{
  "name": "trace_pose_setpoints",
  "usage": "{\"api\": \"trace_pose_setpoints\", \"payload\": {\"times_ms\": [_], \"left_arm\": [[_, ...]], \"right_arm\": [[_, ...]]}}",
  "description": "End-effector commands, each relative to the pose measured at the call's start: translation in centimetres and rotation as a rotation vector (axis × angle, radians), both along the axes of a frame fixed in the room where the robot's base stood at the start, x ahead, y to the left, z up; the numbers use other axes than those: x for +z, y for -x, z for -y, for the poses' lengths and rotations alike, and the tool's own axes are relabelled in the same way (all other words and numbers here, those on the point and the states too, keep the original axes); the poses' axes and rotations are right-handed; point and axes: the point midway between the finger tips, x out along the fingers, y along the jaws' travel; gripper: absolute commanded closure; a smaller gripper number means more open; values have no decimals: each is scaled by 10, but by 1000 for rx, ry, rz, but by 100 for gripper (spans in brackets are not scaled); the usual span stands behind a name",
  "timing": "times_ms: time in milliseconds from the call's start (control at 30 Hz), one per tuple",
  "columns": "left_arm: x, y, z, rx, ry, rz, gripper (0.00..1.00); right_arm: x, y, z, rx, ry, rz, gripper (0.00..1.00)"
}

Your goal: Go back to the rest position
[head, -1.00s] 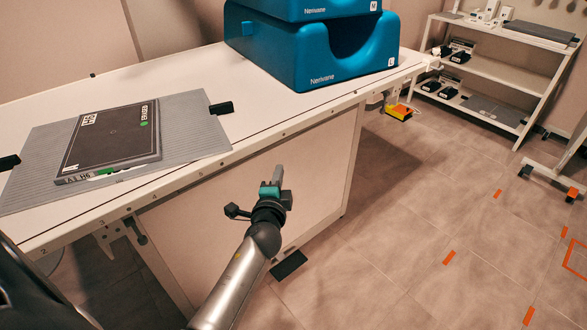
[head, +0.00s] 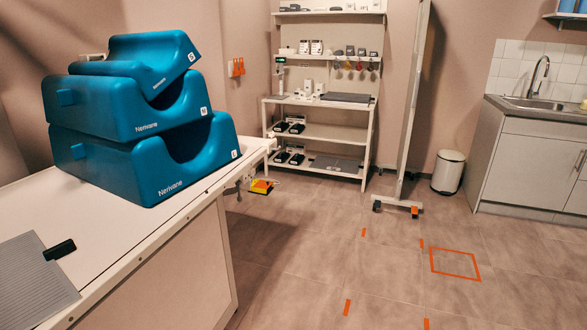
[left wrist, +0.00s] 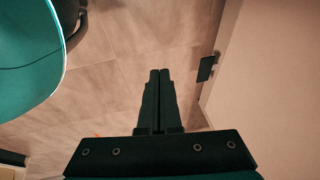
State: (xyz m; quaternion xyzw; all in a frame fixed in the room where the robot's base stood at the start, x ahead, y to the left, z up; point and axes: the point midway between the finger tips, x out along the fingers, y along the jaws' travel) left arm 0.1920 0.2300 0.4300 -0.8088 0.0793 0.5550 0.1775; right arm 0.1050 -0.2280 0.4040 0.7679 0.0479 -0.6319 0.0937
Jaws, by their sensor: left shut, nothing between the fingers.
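My left gripper (left wrist: 159,78) shows in the left wrist view, with its two black fingers together and nothing between them. It hangs over bare tiled floor, beside a pale panel on the right of that view. A teal rounded surface fills the upper left of the left wrist view; I cannot tell what it is. Neither gripper shows in the head view now. My right gripper is out of view.
A white table (head: 133,232) at left carries stacked blue head rests (head: 150,155) and a grey mat (head: 35,282). A shelf rack (head: 325,133), a tall panel on wheels (head: 402,110), a bin (head: 448,171) and a sink cabinet (head: 530,160) stand behind. The tiled floor is open, with orange tape marks.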

Motion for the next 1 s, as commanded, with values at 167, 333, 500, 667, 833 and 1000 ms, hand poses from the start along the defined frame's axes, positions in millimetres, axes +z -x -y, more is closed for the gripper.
{"api": "trace_pose_setpoints", "payload": {"times_ms": [167, 333, 500, 667, 833, 1000], "left_arm": [[-20, 76, -2, 127, 57, -138, 100], [-24, 96, -3, 164, 69, -172, 100], [-24, 96, -3, 164, 69, -172, 100], [-24, 96, -3, 164, 69, -172, 100], [-24, 96, -3, 164, 69, -172, 100], [-24, 96, -3, 164, 69, -172, 100]], "right_arm": [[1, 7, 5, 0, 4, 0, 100], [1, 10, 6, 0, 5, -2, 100], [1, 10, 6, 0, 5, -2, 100], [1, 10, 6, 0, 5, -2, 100], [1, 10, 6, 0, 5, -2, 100], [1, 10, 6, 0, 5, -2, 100]]}}
